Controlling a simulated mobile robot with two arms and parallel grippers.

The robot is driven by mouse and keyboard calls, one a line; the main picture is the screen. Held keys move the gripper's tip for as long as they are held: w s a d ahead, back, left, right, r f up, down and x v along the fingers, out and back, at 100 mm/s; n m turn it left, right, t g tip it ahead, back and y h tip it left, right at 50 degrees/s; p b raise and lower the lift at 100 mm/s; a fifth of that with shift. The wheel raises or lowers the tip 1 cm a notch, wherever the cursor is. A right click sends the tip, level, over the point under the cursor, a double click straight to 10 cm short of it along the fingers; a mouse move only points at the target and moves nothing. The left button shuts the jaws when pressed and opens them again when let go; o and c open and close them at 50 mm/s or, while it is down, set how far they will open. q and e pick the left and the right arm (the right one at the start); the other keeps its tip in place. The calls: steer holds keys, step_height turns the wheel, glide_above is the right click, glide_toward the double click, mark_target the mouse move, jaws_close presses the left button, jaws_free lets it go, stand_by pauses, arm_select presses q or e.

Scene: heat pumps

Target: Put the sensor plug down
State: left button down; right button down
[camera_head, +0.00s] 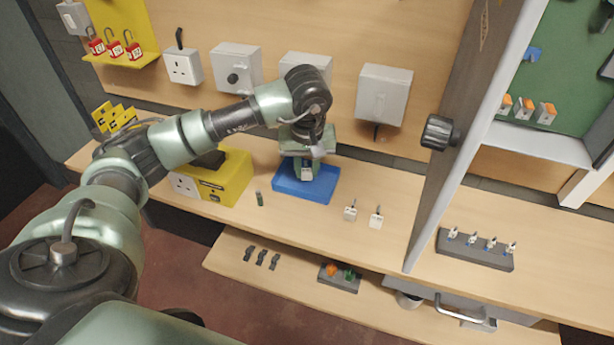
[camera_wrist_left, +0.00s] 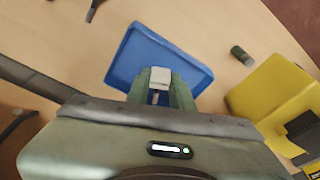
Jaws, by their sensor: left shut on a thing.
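My left gripper (camera_head: 306,172) points down over the blue tray (camera_head: 318,190) on the bench. It is shut on the white sensor plug (camera_head: 307,174), which shows between the green fingers. In the left wrist view the plug (camera_wrist_left: 160,76) sits between the fingertips of the left gripper (camera_wrist_left: 160,88), with the blue tray (camera_wrist_left: 135,50) behind it. The fingers hide part of the tray. I cannot tell whether the plug touches the tray floor. My right gripper is not in view.
A yellow box (camera_head: 233,176) stands left of the tray, with a small dark green cylinder (camera_head: 260,198) between them. Two small white plugs (camera_head: 350,211) (camera_head: 376,218) lie to the right. A grey upright post (camera_head: 470,130) stands further right. Grey boxes (camera_head: 384,95) line the back panel.

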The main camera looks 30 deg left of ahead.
mark_target(307, 178)
arm_select(q)
steer(key=shift+f+p, duration=0.4)
steer(key=shift+f, duration=1.55)
steer(key=c, duration=1.2)
jaws_free()
steer(key=shift+c, duration=0.2)
step_height(307, 178, up, 12)
steer(key=s+d+b, duration=0.1)
steer(key=s+b, duration=0.1)
steer(key=shift+d+b, duration=0.25)
steer(key=shift+b, duration=0.15)
steer(key=shift+f, duration=0.1)
